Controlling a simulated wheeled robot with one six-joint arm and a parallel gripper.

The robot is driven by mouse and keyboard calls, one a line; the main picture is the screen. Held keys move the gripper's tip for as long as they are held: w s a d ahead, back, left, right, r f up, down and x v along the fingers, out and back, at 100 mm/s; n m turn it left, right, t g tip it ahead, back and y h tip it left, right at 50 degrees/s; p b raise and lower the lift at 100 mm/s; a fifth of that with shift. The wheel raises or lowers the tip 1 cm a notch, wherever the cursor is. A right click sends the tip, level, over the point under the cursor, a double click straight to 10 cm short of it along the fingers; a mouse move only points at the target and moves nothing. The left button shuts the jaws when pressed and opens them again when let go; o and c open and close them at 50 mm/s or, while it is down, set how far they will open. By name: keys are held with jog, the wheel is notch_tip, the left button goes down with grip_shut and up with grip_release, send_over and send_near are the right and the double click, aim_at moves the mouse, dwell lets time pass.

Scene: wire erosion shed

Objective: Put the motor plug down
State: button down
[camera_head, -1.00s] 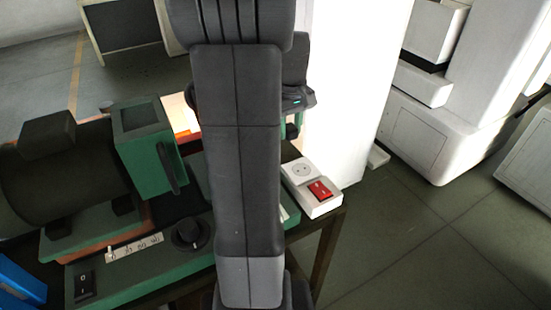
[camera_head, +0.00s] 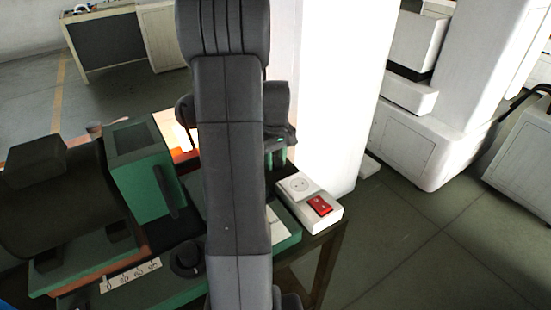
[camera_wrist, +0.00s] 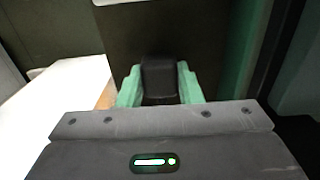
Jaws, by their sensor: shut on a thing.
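The black motor plug (camera_wrist: 160,76) is between the two green fingers of my gripper (camera_wrist: 160,84) in the wrist view. My gripper is shut on it. In the head view my gripper (camera_head: 276,157) is partly behind my own arm, above the back right of the bench, just beyond the white socket box (camera_head: 294,186); the plug cannot be made out there. The wrist view shows a dark surface beyond the plug; I cannot tell whether they touch.
A green machine (camera_head: 138,167) with a dark motor (camera_head: 52,200) fills the bench's left. The socket box has a red switch (camera_head: 320,205) and sits near the bench's right edge. A bright white column stands behind; open floor (camera_head: 420,245) lies right.

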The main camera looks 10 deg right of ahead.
aim_at(276, 159)
jog(key=shift+f, duration=0.1)
jog(key=shift+f+b, duration=0.45)
jog(key=shift+f, duration=0.05)
jog(key=c, duration=1)
grip_release()
jog(key=shift+r, duration=0.1)
notch_tip(276, 159, up, 13)
jog(key=shift+r, duration=0.1)
notch_tip(276, 159, down, 14)
jog(key=shift+r, duration=0.25)
jog(key=shift+r+p, duration=0.3)
jog(key=shift+r, duration=0.15)
